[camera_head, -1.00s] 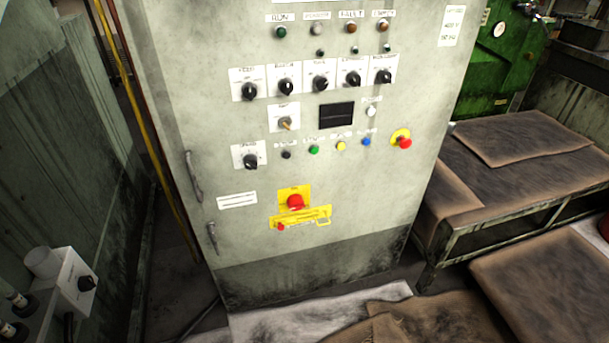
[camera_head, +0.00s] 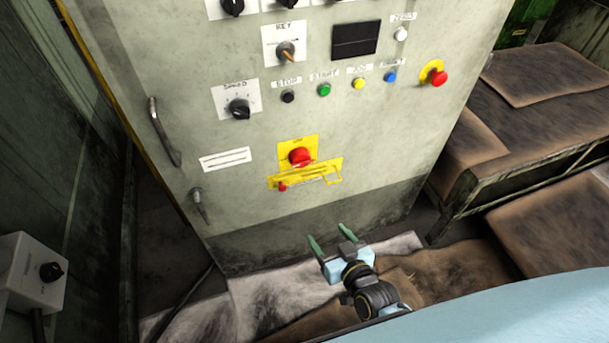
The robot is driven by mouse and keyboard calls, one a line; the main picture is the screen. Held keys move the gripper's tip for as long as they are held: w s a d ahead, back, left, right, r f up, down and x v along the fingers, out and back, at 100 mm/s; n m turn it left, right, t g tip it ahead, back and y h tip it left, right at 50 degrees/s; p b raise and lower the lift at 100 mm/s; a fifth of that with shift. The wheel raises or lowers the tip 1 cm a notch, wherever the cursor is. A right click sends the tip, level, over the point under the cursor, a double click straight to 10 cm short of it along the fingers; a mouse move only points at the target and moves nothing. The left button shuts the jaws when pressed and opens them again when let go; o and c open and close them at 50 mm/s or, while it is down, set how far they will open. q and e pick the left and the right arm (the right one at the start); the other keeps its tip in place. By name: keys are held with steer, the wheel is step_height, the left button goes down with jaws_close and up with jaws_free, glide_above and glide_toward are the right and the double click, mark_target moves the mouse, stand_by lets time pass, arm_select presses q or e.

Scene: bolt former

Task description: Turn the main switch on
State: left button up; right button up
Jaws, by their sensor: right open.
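The main switch (camera_head: 301,157) is a red rotary knob on a yellow plate, low on the front of the grey control cabinet (camera_head: 370,125). A yellow hasp-like bar (camera_head: 306,173) with a small red piece at its left end lies across the plate just below the knob. My right gripper (camera_head: 328,239) is in front of the cabinet's lower part, below and slightly right of the switch. Its two greenish fingers are spread apart, with nothing between them, and it is apart from the switch. My left gripper is not in view.
A red emergency button (camera_head: 438,78) sits at the panel's right. Coloured push buttons, a speed knob (camera_head: 239,108) and a key switch (camera_head: 287,51) are above the switch. Door handles (camera_head: 163,132) are at left. A bench (camera_head: 520,140) stands right; a small switch box (camera_head: 33,272) stands lower left.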

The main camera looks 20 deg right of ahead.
mark_target(304, 163)
steer(key=w+r+m+t+b, duration=0.1)
steer(key=w+r+t+b, duration=0.2)
steer(key=r, duration=0.6)
steer(key=shift+t, duration=0.3)
steer(key=w, duration=0.3)
steer(key=w+b, duration=0.1)
steer(key=w, duration=0.3)
steer(key=w+a, duration=0.1)
steer(key=w, duration=0.3)
steer(key=shift+w+a+r+b, duration=0.15)
steer(key=shift+w+b, duration=0.1)
steer(key=shift+b, duration=0.15)
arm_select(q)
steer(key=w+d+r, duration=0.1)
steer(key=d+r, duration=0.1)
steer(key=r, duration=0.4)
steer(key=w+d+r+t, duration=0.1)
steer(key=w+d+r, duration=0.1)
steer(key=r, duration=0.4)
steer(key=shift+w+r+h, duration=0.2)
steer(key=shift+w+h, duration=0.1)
arm_select(e)
steer(key=shift+w, duration=0.9)
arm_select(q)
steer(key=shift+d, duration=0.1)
arm_select(e)
steer(key=shift+c, duration=0.4)
steer(key=c, duration=0.9)
steer(key=shift+o, duration=0.2)
